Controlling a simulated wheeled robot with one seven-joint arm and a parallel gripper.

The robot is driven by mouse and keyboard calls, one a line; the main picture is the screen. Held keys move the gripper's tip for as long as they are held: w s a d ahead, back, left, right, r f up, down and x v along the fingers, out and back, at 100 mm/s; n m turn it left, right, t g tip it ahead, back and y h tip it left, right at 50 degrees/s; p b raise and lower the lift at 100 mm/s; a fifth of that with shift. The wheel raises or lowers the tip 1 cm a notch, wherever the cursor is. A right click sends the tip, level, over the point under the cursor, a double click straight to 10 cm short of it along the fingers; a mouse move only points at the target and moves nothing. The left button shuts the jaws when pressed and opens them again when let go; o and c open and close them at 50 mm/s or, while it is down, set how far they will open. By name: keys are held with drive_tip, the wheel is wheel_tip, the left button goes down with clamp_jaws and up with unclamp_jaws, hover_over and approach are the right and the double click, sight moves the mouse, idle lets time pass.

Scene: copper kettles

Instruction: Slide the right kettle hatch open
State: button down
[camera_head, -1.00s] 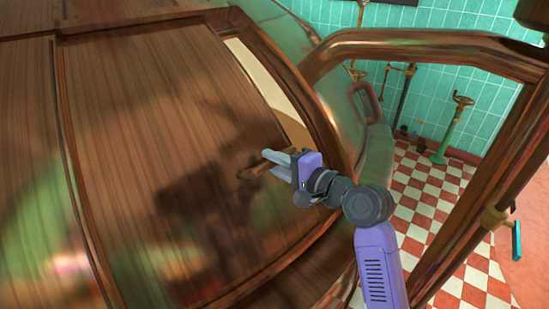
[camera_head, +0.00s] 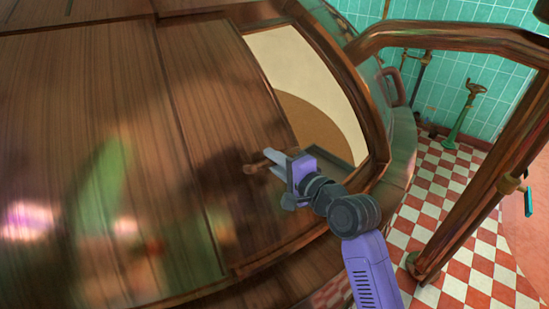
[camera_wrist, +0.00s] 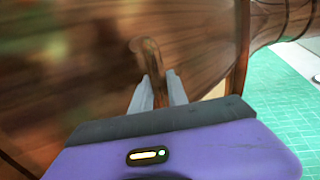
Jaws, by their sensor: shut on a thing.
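The right kettle hatch (camera_head: 215,110) is a brown wooden sliding panel on the curved kettle. It stands partly open, with a wide gap (camera_head: 300,80) at its right showing a cream and tan interior. A small wooden handle (camera_head: 252,168) sits near the hatch's lower right edge. My gripper (camera_head: 272,163) is at this handle, shut on it. In the wrist view the handle (camera_wrist: 147,55) stands up between the two grey fingers (camera_wrist: 158,92), partly hidden by them.
A wooden frame (camera_head: 365,150) borders the opening on the right. A wooden railing (camera_head: 450,38) curves beyond it. A red and white checkered floor (camera_head: 425,190) and a green pipe stand (camera_head: 465,115) lie to the right, before a teal tiled wall.

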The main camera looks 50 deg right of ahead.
drive_tip(key=shift+s+d+f, duration=0.15)
drive_tip(key=shift+f, duration=0.05)
drive_tip(key=c, duration=1.3)
unclamp_jaws()
drive_tip(key=shift+r, duration=0.15)
drive_tip(key=shift+s, duration=0.1)
drive_tip(key=b+v, duration=0.1)
drive_tip(key=v, duration=0.6)
drive_tip(key=shift+s, duration=0.35)
